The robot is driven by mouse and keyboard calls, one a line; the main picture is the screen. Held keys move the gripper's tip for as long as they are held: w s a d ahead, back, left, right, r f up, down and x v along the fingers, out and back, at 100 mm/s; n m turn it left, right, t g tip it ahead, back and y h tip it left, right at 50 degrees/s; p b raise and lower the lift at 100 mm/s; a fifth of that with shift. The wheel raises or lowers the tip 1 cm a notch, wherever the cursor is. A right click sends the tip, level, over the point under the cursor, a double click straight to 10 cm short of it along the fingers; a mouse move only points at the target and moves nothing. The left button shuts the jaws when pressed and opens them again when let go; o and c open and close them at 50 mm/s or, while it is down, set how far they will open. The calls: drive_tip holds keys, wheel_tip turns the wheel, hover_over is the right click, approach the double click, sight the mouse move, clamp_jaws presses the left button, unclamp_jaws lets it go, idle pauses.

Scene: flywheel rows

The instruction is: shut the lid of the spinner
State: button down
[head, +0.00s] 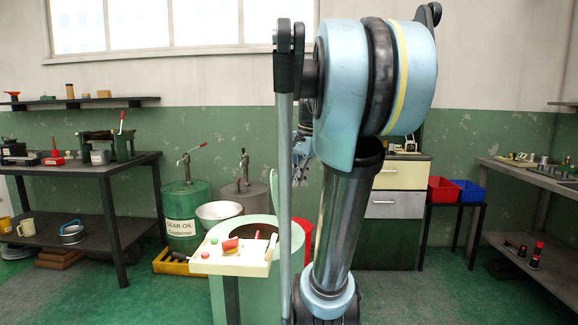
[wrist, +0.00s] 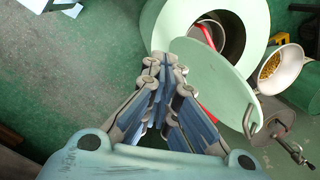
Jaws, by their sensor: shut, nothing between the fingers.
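The spinner is a pale green drum (head: 257,298) with a round dark opening in its top, partly hidden by my arm in the head view. In the wrist view its broad pale green rim (wrist: 259,28) surrounds the opening. The lid (wrist: 213,88) is a flat pale green disc with a bar handle (wrist: 248,122) at its edge; it stands open and covers part of the rim from this angle. In the head view only a thin edge-on strip of the lid (head: 262,188) shows. My gripper (wrist: 166,70) is shut and empty beside the lid's left edge; I cannot tell whether they touch.
A cream control panel (head: 236,266) with buttons and a red part is at the spinner's front. Behind stand a green oil drum (head: 186,225) and a white bowl (head: 219,210). The wrist view shows a bowl of yellow bits (wrist: 279,66).

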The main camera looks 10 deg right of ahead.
drive_tip(key=w+d+r+m+y, duration=0.1)
drive_tip(key=w+d+r+m, duration=0.4)
drive_tip(key=w, duration=0.3)
drive_tip(key=w+d+r+m+y, duration=0.1)
drive_tip(key=w+d+r+m, duration=0.1)
drive_tip(key=w+r+m, duration=0.4)
drive_tip(key=w+a+f+n, duration=0.1)
drive_tip(key=w+a+f, duration=0.2)
drive_tip(key=a+f, duration=0.3)
drive_tip(key=shift+w+f+n, duration=0.15)
drive_tip(key=shift+f+n, duration=0.15)
drive_tip(key=shift+f, duration=1.45)
drive_tip(key=shift+a, duration=0.15)
